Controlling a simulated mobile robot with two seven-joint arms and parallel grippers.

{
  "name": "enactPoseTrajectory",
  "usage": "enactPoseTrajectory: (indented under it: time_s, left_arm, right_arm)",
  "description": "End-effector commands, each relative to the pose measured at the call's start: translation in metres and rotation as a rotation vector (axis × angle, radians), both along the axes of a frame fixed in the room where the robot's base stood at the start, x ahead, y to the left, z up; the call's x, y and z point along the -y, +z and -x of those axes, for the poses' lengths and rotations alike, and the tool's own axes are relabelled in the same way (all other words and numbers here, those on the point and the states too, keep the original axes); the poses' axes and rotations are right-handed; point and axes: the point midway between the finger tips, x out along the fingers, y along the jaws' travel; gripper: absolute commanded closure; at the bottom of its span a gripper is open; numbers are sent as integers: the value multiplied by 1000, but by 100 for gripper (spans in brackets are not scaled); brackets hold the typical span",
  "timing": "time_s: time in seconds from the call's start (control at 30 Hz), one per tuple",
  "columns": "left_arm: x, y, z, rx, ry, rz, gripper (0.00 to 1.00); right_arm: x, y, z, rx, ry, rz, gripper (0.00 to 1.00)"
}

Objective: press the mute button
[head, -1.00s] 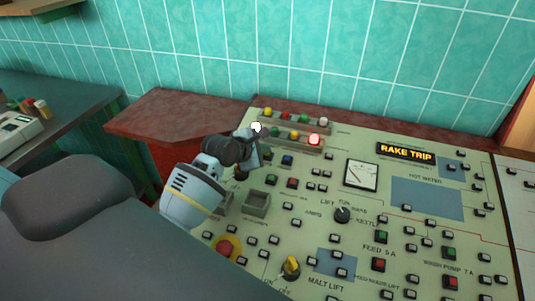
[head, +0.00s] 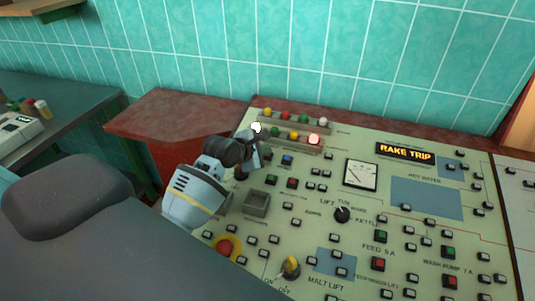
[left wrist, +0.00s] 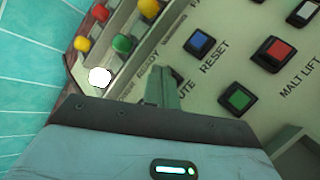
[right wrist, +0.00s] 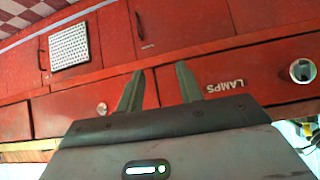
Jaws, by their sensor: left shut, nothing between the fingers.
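The mute button (left wrist: 178,76) is a dark button in the left wrist view, beside a label whose visible letters read "UTE". My left gripper's finger hides part of it. My left gripper (left wrist: 163,88) is shut and empty, its tips close beside the button; I cannot tell whether they touch it. In the head view my left gripper (head: 242,174) points down at the upper left of the pale green control panel (head: 335,285). My right gripper (right wrist: 158,80) is open and empty, in front of red drawers; it is not in the head view.
A blue reset button (left wrist: 200,43) and a green button (left wrist: 237,98) lie close to my left gripper. Coloured lamps (head: 293,136) stand in rows at the panel's back edge. A red drawer marked LAMPS (right wrist: 235,72) is ahead of my right gripper.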

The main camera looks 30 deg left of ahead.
Motion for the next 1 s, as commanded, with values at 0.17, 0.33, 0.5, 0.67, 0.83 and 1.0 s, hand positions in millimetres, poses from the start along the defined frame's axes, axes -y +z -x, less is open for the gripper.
enactPoseTrajectory:
  time_s: [0.17,0.33,0.5,0.67,0.83,1.0]
  left_arm:
    - [0,-14,3,-26,1,3,100]
    - [0,-16,4,-28,1,3,100]
    - [0,-16,4,-30,2,2,100]
    - [0,-17,4,-30,2,2,100]
    - [-1,-15,4,-30,3,2,100]
    - [-2,-6,6,-26,3,2,100]
  right_arm:
    - [0,-2,2,-5,0,1,64]
    - [0,-2,2,-6,1,0,64]
    - [0,-2,2,-6,1,0,64]
    - [0,-3,2,-6,1,0,64]
    - [0,-2,1,-4,0,1,64]
    - [0,2,-2,4,0,1,64]
